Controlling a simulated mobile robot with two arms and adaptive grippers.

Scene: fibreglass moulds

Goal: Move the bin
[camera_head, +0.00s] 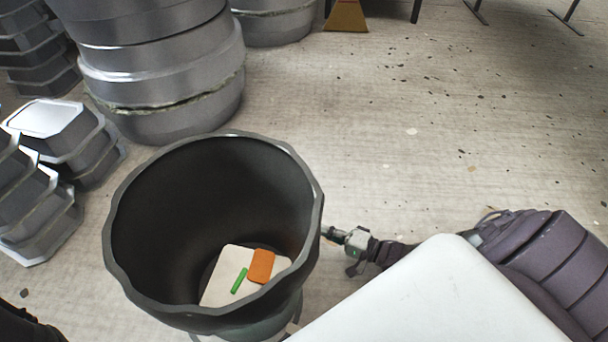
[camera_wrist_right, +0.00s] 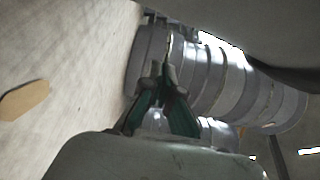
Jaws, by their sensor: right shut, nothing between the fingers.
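A large dark grey bin (camera_head: 120,275) with a wavy rim stands in front of me in the head view, its open mouth facing up. Inside at the bottom lie a pale flat piece, an orange block (camera_head: 261,266) and a green stick (camera_head: 239,281). My right gripper (camera_head: 328,233) is just right of the bin's wall, below the rim; I cannot tell whether it touches. In the right wrist view the gripper's fingers (camera_wrist_right: 168,75) are closed together with nothing between them. A dark curved surface at the upper right there may be the bin. My left gripper is not in view.
Stacked grey round moulds (camera_head: 165,80) stand behind the bin. Smaller angular moulds (camera_head: 75,145) are stacked at the left. A yellow-brown wedge (camera_head: 346,16) sits at the far back. The speckled floor to the right is open. My white base cover is at the lower right.

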